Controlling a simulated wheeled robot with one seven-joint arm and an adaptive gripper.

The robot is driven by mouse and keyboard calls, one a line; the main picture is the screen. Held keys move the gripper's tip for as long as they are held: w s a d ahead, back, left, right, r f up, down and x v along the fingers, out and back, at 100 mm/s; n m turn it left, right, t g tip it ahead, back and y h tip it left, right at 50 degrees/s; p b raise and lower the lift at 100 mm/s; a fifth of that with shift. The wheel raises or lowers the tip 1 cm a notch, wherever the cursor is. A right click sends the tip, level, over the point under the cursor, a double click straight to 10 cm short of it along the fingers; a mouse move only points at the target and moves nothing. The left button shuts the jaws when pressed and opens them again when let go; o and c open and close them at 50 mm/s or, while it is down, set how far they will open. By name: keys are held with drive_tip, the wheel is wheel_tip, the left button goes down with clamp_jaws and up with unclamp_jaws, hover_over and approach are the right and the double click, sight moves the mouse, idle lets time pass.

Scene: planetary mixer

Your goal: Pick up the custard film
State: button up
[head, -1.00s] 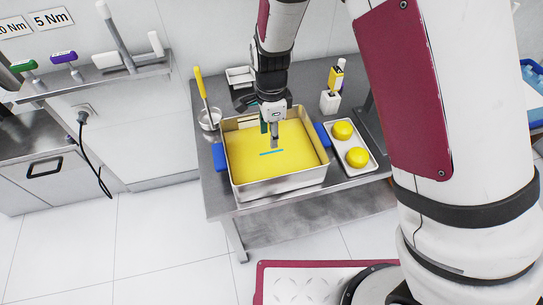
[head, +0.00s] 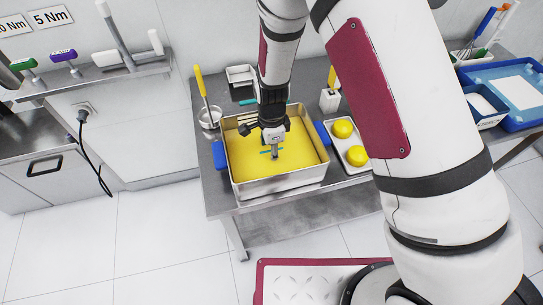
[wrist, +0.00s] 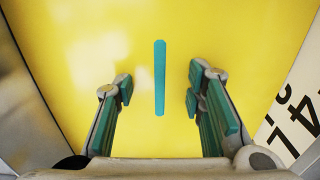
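The custard film is a flat yellow sheet (head: 250,174) filling a square metal pan; it fills most of the wrist view (wrist: 165,22). A narrow teal strip (wrist: 159,77) lies near its middle. My gripper (head: 275,155) is over the middle of the pan, pointing down. In the wrist view my gripper (wrist: 158,92) is open, with its teal-padded fingers on either side of the strip and apart from it. In the head view the gripper partly hides the strip. I cannot tell how high the fingertips are above the film.
The metal pan (head: 281,188) has blue side handles and stands on a grey table. A tray (head: 368,166) with two yellow rounds is to its right. A small pot (head: 208,121) with a yellow-handled tool is at back left. Blue trays (head: 516,92) stand far right.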

clamp_jaws()
drive_tip(key=shift+r, duration=0.1)
